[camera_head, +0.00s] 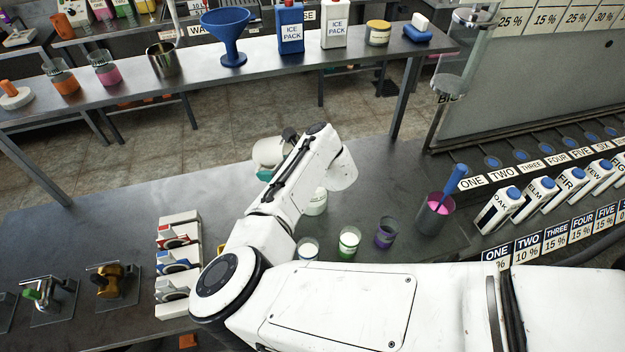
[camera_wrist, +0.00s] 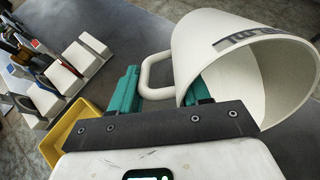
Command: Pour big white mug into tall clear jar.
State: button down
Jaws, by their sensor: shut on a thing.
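The big white mug (camera_wrist: 187,50) is large in the wrist view, tipped with its open mouth toward the lower right. No contents show in the visible part of its inside. My gripper (camera_wrist: 160,92) has its teal fingers on either side of the mug's handle and is shut on it. In the head view the mug (camera_head: 268,150) is at the far side of the bench, partly hidden by my arm, with a teal finger (camera_head: 264,174) below it. A clear jar with pale contents (camera_head: 317,204) stands partly behind my arm; I cannot tell if it is the tall one.
Small cups with white (camera_head: 308,249), green (camera_head: 349,243) and purple (camera_head: 385,233) contents stand right of my arm. A pink-filled cup (camera_head: 437,215) holds a blue tool. A white rack (camera_head: 178,262) stands at left. A yellow tray (camera_wrist: 62,135) shows in the wrist view.

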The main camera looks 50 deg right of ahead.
jog(key=shift+r+t+b, duration=0.25)
jog(key=shift+t+b, duration=0.15)
jog(key=shift+b, duration=0.1)
dwell(0.5)
jog(key=shift+s+f+t+b, duration=0.3)
jog(key=shift+t+b, duration=0.5)
jog(key=shift+b, duration=1.1)
dwell(0.4)
jog(key=shift+s, duration=0.1)
dwell(0.7)
